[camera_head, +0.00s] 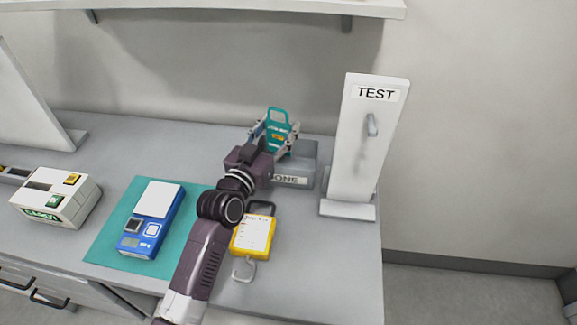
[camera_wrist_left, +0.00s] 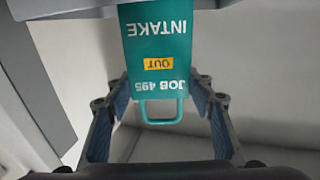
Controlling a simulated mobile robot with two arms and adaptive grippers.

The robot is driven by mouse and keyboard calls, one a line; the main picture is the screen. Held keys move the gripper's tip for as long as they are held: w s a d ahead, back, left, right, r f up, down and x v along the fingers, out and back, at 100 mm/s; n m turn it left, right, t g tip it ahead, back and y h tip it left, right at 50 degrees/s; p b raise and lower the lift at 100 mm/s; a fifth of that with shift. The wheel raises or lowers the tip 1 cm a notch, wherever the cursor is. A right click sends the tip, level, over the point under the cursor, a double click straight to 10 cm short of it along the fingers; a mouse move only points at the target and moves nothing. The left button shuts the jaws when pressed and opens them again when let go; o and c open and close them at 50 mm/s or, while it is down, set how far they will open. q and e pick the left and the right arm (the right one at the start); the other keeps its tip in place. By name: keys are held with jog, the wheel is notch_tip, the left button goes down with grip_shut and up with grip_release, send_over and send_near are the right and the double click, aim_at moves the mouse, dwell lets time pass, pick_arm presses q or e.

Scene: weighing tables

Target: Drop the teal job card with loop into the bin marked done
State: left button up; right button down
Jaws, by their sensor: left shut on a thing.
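The teal job card with loop (camera_head: 278,136) is upright between the fingers of my left gripper (camera_head: 275,138), its loop at the top in the head view. In the left wrist view the card (camera_wrist_left: 158,45) reads INTAKE and JOB 495 upside down, with an orange OUT label. Its loop lies between the two fingers (camera_wrist_left: 160,105). My left gripper is shut on the card. The grey bin marked done (camera_head: 305,168) stands at the back right of the table, beneath and behind the gripper. My arm hides its left part and the label's first letter. My right gripper is not in view.
A white upright board marked TEST (camera_head: 362,150) with a hook stands right of the bin. A yellow tag-like object (camera_head: 252,235) lies in front of it. A blue scale (camera_head: 152,220) sits on a teal mat (camera_head: 110,235). A white label device (camera_head: 55,197) is at left.

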aim_at(277, 109)
pick_arm(q)
jog(key=f+b, duration=0.2)
jog(key=f, duration=0.2)
jog(key=shift+w+d+b, duration=0.1)
jog(key=shift+w+b, duration=0.15)
jog(key=shift+b, duration=0.15)
jog(key=shift+f, duration=0.2)
jog(key=shift+s+r, duration=0.1)
jog(key=o, duration=1)
jog(key=shift+r, duration=0.2)
notch_tip(277, 109, up, 10)
jog(key=shift+f, duration=0.2)
